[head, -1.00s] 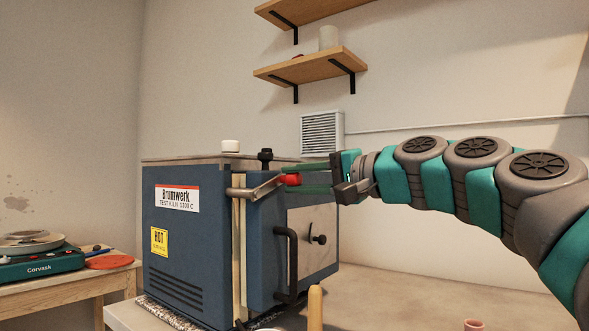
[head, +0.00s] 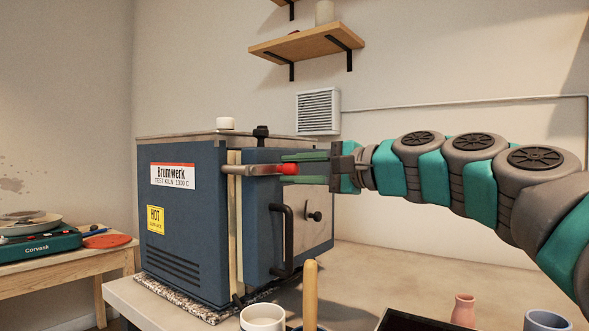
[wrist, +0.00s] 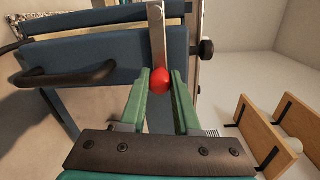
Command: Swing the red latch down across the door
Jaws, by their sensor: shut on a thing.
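The red latch knob (head: 289,169) is on the end of a metal latch bar (head: 245,169) on the blue kiln (head: 190,190). The bar runs nearly level from the kiln's body across the pale seam to the upper part of the blue door (head: 262,225). My gripper (head: 288,169) reaches in from the right, its green fingers shut on the knob, one above and one below. In the wrist view the knob (wrist: 160,82) sits between the fingertips, with the bar (wrist: 157,35) extending beyond it.
A black door handle (head: 288,240) juts out below the latch. A black knob (head: 261,132) stands at the door's top. A wooden handle (head: 310,290), a white cup (head: 263,318) and a pink vase (head: 464,309) are in front. The bench (head: 400,270) right of the kiln is clear.

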